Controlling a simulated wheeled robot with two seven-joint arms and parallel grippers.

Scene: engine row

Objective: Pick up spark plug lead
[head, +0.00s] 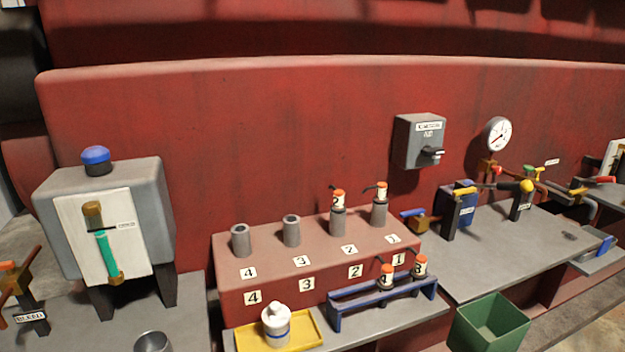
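Spark plug leads are orange-and-white caps with short black stubs. One lead (338,197) sits on the grey post (338,221) behind the label 2. Another lead (381,190) sits on the grey post (379,214) behind the label 1. Two more, a left lead (387,272) and a right lead (420,266), stand in the blue rack (375,302) in front of the red block (228,275). The right one seems to carry a 3; the left one's number is unclear. The posts at 4 (240,241) and 3 (291,231) are bare. Neither of my grippers is in view.
A white bottle (276,325) stands on a yellow tray (307,335) left of the rack. A green bin (490,325) is at the lower right. A grey switch box (419,140) and a gauge (498,134) are behind. Valve levers crowd the right bench (500,252).

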